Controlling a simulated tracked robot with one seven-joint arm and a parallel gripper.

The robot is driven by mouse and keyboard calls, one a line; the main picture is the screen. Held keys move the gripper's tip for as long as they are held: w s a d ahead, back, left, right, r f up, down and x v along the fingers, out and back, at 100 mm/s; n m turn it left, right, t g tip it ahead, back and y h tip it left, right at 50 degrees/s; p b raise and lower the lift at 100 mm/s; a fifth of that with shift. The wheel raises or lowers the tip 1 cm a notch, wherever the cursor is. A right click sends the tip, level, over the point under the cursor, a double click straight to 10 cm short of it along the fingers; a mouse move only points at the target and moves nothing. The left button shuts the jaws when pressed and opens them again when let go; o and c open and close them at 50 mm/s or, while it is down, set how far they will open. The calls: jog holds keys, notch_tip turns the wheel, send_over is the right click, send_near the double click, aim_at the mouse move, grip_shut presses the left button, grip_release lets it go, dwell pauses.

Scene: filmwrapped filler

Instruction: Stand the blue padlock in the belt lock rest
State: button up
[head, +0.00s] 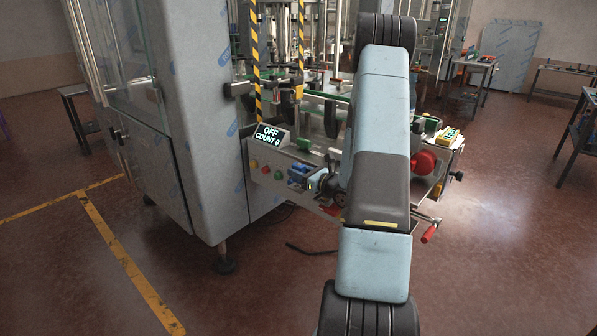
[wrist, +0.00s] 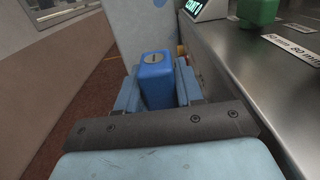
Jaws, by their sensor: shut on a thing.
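The blue padlock (wrist: 155,80) is a blue block with a round metal keyhole disc on its upper face. In the wrist view it sits between the two light-blue fingers of my gripper (wrist: 158,92), which are shut on it. In the head view the padlock (head: 298,173) shows small at the front of the machine, just left of my gripper (head: 312,180). My arm hides part of that area. I cannot make out the belt lock rest for certain in either view. The padlock's lower part is hidden in the wrist view.
A display reading "OFF COUNT 0" (head: 269,136) stands above coloured buttons on the machine front. A green block (wrist: 258,12) stands on the metal surface (wrist: 258,75) at the right. A large grey cabinet (head: 195,110) is at the left. A red-handled lever (head: 430,232) sticks out at the right.

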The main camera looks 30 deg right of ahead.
jog(key=shift+f, duration=0.85)
jog(key=shift+r, duration=0.25)
jog(key=shift+r, duration=1.55)
jog(key=shift+f, duration=1.75)
dwell(1.0)
jog(key=o, duration=1.2)
jog(key=shift+s+d, duration=0.1)
jog(key=v, duration=1.3)
jog(key=shift+s, duration=0.3)
